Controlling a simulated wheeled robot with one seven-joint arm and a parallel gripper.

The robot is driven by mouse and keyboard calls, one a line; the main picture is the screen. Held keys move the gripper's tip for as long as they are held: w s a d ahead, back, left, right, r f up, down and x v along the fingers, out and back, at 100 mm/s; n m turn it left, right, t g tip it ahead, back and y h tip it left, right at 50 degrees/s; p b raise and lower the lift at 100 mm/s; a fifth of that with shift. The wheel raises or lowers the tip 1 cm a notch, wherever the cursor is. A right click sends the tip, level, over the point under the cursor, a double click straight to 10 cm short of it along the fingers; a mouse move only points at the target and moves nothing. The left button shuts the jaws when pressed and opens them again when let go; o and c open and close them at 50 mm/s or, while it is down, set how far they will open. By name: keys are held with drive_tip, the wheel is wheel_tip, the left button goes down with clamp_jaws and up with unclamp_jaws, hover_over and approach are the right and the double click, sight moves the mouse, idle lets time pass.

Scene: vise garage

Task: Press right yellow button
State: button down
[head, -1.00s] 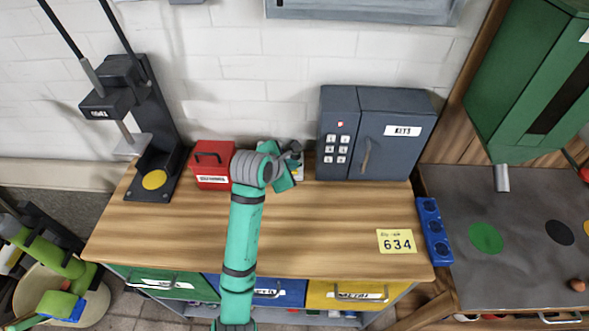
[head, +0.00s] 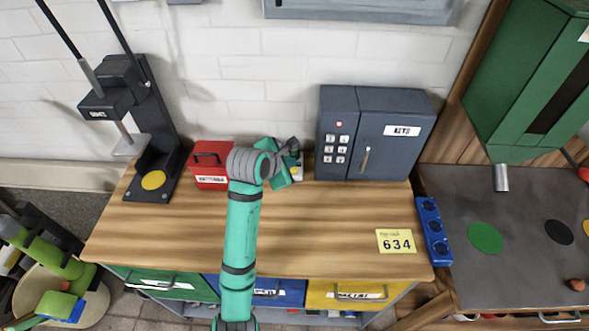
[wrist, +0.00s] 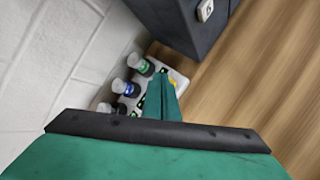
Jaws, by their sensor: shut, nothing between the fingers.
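A small white unit (head: 299,172) stands at the back of the bench, between the red box and the grey safe, mostly behind my arm. In the wrist view, the white unit (wrist: 177,79) carries a row of clear-topped round pieces, one green (wrist: 144,65) and one blue (wrist: 134,88); a third is partly hidden. A small yellow patch shows at its right side, partly covered by my fingers; I cannot tell its full shape. My gripper (wrist: 163,80) is shut and empty, over the unit and close to it. Contact cannot be made out.
The grey safe (head: 398,155) with a keypad stands close on the right. A red box (head: 211,165) is on the left, beside a press with a yellow disc (head: 153,180). The wall is close behind. The bench front (head: 310,235) is clear except for a yellow 634 note (head: 396,241).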

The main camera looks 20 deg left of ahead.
drive_tip(key=shift+d+r, duration=0.1)
drive_tip(key=shift+d, duration=0.05)
drive_tip(key=shift+r, duration=0.65)
drive_tip(key=r, duration=0.3)
drive_tip(key=shift+w+d+r, duration=0.15)
drive_tip(key=shift+d+r, duration=0.05)
drive_tip(key=shift+r, duration=0.1)
drive_tip(key=shift+a, duration=0.1)
drive_tip(key=shift+a, duration=0.2)
drive_tip(key=shift+d, duration=0.1)
